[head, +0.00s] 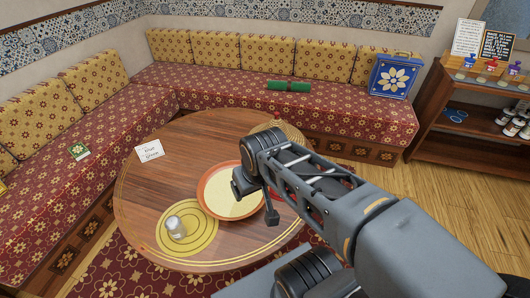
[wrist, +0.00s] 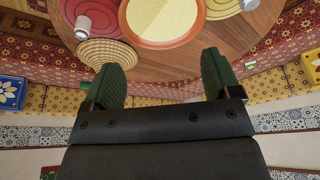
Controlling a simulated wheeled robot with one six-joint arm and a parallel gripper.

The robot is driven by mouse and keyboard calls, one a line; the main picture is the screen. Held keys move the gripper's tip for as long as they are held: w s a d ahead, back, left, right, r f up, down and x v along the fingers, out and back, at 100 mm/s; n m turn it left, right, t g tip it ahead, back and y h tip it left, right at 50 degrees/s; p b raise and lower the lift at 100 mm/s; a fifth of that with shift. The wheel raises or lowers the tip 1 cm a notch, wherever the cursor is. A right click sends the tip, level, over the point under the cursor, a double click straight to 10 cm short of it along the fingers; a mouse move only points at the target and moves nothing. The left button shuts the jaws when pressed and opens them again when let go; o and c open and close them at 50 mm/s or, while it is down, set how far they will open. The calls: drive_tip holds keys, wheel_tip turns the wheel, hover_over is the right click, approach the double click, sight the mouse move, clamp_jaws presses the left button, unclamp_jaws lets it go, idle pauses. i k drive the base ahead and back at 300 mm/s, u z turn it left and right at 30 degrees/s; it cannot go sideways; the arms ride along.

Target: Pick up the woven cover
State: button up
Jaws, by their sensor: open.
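The woven cover (head: 294,132) is a tan, ringed woven piece at the far right of the round wooden table, partly hidden behind my arm in the head view. In the wrist view the woven cover (wrist: 106,51) looks like a shallow cone, beside a red round mat and just beyond my left finger in the picture. My gripper (head: 254,202) is over the orange-rimmed tray in the head view. In the wrist view my gripper (wrist: 161,65) has its two green-padded fingers wide apart, with nothing between them.
The orange-rimmed tray (head: 205,200) has a cream middle. A can (head: 175,227) stands on a yellow round mat (head: 198,246). A cushioned bench surrounds the table's back, holding a green roll (head: 288,86) and blue box (head: 393,75).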

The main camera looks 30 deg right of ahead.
sight(293, 134)
drive_tip(key=z, duration=1.95)
drive_tip(key=i, duration=2.2)
drive_tip(key=u, duration=4.2)
